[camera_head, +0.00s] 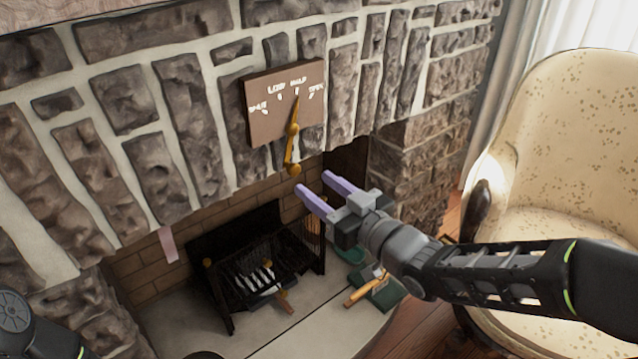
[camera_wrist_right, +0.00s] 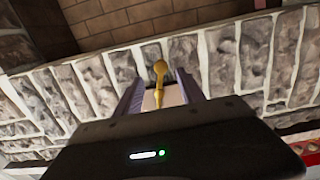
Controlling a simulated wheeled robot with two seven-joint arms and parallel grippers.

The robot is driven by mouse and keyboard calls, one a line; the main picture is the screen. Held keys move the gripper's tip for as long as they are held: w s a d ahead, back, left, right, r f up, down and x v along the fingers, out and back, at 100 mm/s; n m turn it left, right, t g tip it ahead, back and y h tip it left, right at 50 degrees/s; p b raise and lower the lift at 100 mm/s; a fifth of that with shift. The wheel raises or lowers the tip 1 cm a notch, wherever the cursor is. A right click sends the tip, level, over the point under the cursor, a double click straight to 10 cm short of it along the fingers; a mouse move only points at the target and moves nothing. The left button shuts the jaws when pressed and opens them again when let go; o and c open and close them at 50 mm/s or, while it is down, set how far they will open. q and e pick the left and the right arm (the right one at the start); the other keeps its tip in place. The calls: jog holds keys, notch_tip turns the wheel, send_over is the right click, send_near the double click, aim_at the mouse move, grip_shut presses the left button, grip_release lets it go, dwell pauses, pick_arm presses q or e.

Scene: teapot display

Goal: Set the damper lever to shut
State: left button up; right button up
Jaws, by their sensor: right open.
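A brown damper plate (camera_head: 262,125) with white lettering is fixed on the stone chimney front. Its brass lever (camera_head: 289,150) has a pointer up near the half mark and a round knob hanging below the plate. My right gripper (camera_head: 314,183) is open, its two purple fingers just right of and below the knob. In the right wrist view the lever (camera_wrist_right: 159,72) appears between the open fingers (camera_wrist_right: 158,86), with the plate (camera_wrist_right: 172,97) behind it. No contact is visible. My left gripper is not in view.
Below is the firebox with a black grate (camera_head: 235,285) on a pale hearth (camera_head: 325,325). A green brush-like item (camera_head: 380,295) lies on the hearth's right. A cream armchair (camera_head: 545,130) stands at the right, behind my right arm. Rough stonework surrounds the plate.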

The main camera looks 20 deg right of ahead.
aim_at(296, 171)
jog(key=shift+a+r, duration=0.1)
jog(key=shift+a, duration=0.05)
jog(key=shift+w, duration=0.15)
jog(key=b+x, duration=0.1)
jog(key=x, duration=0.6)
jog(key=shift+w+a, duration=0.1)
jog(key=shift+w, duration=0.25)
jog(key=shift+c, duration=0.4)
grip_shut()
dwell(0.8)
